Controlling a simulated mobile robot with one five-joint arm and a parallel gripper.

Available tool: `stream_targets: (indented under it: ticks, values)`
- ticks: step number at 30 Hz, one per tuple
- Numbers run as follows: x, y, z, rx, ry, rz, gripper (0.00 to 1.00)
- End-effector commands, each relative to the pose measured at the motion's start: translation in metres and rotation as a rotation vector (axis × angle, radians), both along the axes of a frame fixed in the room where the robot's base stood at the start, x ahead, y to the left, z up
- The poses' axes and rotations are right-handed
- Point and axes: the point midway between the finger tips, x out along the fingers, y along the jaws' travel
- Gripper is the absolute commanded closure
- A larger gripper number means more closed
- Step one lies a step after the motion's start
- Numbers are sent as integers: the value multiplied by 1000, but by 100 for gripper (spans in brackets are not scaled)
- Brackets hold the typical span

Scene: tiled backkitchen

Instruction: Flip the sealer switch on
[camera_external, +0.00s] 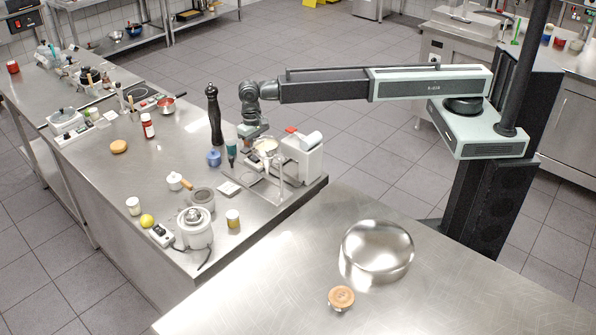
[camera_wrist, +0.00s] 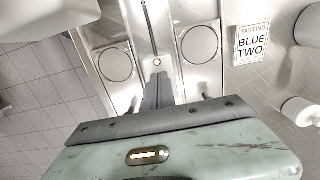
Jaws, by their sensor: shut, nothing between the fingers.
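My gripper (camera_external: 262,146) hangs pointing down over the right end of the far steel counter. In the wrist view its fingers (camera_wrist: 157,84) are shut and empty. Just beyond the fingertips is a small round fitting (camera_wrist: 156,62) on a bright metal strip, between two round-marked plates. I cannot tell whether this fitting is the sealer switch, or whether the fingers touch it. A white boxy machine (camera_external: 304,161) stands right of my gripper in the external view; it may be the sealer. No switch can be made out on it at this size.
A tall black pepper mill (camera_external: 214,116), a blue pot (camera_external: 214,158) and a dark bottle (camera_external: 231,152) stand close left of my gripper. A card reading "TASTING BLUE TWO" (camera_wrist: 252,44) lies to the right in the wrist view. A white juicer-like appliance (camera_external: 194,231) stands nearer the front.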

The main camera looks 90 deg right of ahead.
Motion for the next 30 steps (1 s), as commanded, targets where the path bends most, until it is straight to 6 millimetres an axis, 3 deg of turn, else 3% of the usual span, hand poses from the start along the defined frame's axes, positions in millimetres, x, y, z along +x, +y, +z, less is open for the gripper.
stream_targets:
  ticks: [30]
  values:
    - [12, -12, 11, 1, 1, -1, 100]
